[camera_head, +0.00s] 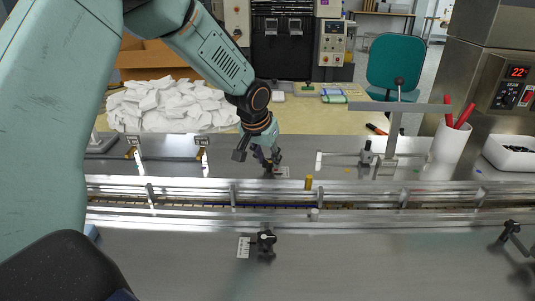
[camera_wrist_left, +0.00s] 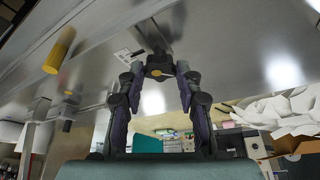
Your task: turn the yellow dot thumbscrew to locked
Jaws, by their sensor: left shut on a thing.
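The thumbscrew (camera_wrist_left: 159,67) is a dark knob with a yellow-orange mark, seen between my fingertips in the left wrist view. A small white label plate (camera_wrist_left: 127,53) lies beside it; the plate also shows in the head view (camera_head: 283,171). My left gripper (camera_head: 269,166) reaches down to the metal deck behind the conveyor rails. In the left wrist view, my left gripper (camera_wrist_left: 161,78) is shut on the thumbscrew, one finger on each side. The knob is mostly hidden by the gripper in the head view. I cannot read the label. My right gripper is not in view.
A yellow post (camera_head: 308,183) stands just right of the gripper. Conveyor rails (camera_head: 400,190) run across in front. Another dark knob (camera_head: 266,240) with a white mark sits on the near deck. White packets (camera_head: 170,104) are piled behind left. A T-shaped bracket (camera_head: 395,130) stands right.

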